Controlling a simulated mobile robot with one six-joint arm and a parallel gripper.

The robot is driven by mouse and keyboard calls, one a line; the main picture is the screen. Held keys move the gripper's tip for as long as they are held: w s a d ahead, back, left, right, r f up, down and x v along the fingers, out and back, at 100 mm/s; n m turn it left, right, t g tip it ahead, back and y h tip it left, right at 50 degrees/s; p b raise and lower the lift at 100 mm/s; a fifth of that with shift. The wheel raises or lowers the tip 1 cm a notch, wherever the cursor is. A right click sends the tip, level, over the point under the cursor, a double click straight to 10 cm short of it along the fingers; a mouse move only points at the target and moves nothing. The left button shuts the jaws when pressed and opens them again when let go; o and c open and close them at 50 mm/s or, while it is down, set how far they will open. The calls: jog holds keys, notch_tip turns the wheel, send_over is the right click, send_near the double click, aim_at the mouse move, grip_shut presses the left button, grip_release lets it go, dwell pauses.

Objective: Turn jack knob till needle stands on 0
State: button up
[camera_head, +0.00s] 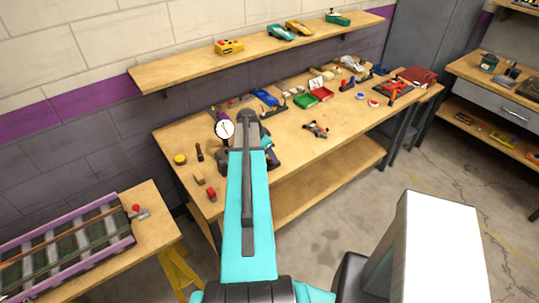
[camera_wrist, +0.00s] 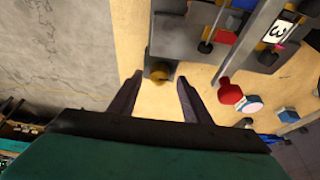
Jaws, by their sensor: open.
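My gripper (camera_wrist: 160,80) is open, with one dark finger on each side of the knob. A gap shows between each finger and the knob, and I cannot tell how deep the knob sits between the tips. In the head view a round white dial (camera_head: 224,129) stands on the workbench, left of my arm. Its needle is too small to read. My arm hides the knob there.
The workbench (camera_head: 180,143) holds a yellow tin (camera_head: 180,159), a red block (camera_head: 211,194) and several trays and models. A white number 3 card (camera_wrist: 279,32) is at upper right.

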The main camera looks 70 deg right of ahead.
jog(key=shift+x, duration=0.75)
jog(key=c, duration=1)
jog(key=shift+a, duration=0.15)
jog(key=shift+c, duration=0.2)
